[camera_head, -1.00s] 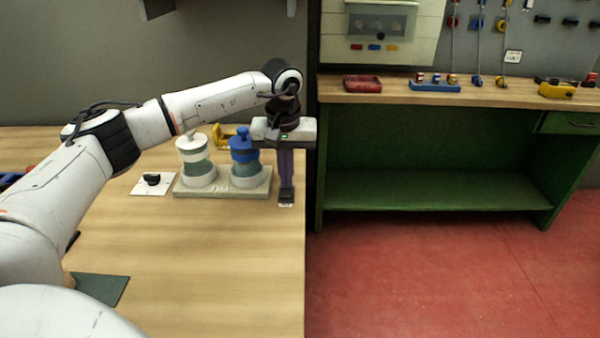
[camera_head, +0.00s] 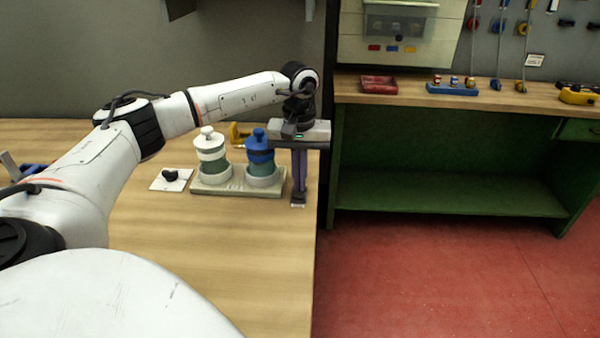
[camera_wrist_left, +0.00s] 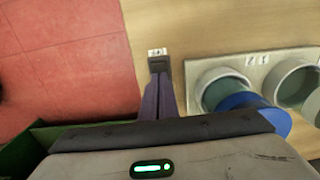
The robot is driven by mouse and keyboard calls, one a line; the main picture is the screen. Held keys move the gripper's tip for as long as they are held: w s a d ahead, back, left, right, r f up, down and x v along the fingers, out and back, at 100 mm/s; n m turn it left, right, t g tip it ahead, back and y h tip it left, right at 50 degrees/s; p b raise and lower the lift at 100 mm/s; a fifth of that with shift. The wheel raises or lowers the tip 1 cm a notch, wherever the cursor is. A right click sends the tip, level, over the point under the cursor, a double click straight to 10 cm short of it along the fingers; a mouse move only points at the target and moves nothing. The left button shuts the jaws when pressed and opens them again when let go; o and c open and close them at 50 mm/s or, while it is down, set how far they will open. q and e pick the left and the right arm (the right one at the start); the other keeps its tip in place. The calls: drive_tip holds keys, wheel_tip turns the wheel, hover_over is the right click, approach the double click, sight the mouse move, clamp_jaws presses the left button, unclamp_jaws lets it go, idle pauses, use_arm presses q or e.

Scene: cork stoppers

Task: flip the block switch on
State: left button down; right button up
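My left gripper (camera_head: 298,200) points straight down near the table's right edge, beside the board with the two jars. Its two purple fingers are close together and look shut. At their tips is a small dark block with a white marked label (camera_wrist_left: 157,52), which also shows as a pale patch in the head view (camera_head: 298,206). It looks like a small switch, but its lever position is too small to tell, and I cannot tell whether the fingertips touch it. My right gripper is not in view.
A pale board (camera_head: 238,188) holds a white-topped jar (camera_head: 211,157) and a blue-topped jar (camera_head: 261,158), close left of the gripper. A white plate with a black knob (camera_head: 171,176) lies further left. The front table is clear. A green workbench (camera_head: 450,195) stands right.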

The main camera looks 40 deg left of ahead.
use_arm(q)
drive_tip(key=shift+s+d+f, duration=0.4)
drive_tip(key=shift+f, duration=0.15)
drive_tip(key=shift+r+p, duration=0.4)
drive_tip(key=shift+r, duration=0.1)
drive_tip(key=r+p, duration=0.2)
drive_tip(key=r, duration=0.1)
drive_tip(key=r+p, duration=0.1)
drive_tip(key=r, duration=0.1)
drive_tip(key=shift+w+a+r+p, duration=0.1)
drive_tip(key=shift+w+a+p, duration=0.15)
drive_tip(key=shift+w+p, duration=0.1)
wheel_tip(320, 180, up, 9)
drive_tip(key=b, duration=0.1)
drive_tip(key=shift+b, duration=0.4)
